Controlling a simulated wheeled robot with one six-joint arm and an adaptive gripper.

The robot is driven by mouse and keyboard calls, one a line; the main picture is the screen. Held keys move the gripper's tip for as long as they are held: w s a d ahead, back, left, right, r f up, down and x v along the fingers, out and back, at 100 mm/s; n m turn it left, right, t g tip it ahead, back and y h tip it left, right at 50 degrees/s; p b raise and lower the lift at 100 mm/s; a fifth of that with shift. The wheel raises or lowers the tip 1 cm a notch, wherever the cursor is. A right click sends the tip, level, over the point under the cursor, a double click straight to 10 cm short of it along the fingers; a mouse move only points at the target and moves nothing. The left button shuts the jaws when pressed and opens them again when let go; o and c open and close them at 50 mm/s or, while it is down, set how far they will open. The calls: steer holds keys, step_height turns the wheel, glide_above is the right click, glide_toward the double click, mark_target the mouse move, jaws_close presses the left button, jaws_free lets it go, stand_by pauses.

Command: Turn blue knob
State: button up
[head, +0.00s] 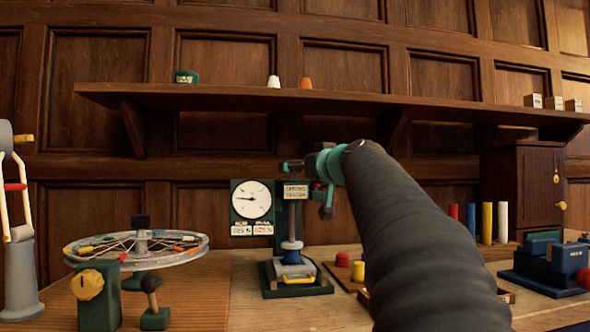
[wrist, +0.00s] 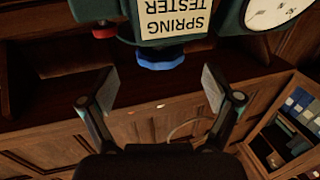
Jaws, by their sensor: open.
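The spring tester, a dark green device with a cream "SPRING TESTER" label, appears upside down at the top of the wrist view (wrist: 205,30). The blue knob (wrist: 160,62) sticks out from its edge just past the label, between my finger lines but beyond the tips. My gripper (wrist: 160,90) is open, with nothing between its fingers and a gap to the knob. In the head view the spring tester (head: 296,214) stands on the bench below the end of my arm.
A round dial (head: 251,200) stands beside the tester. A red knob (wrist: 103,32) sits near the blue one. A wall shelf (head: 330,98) runs above.

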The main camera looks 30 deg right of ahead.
steer(key=s, duration=0.6)
stand_by(0.4)
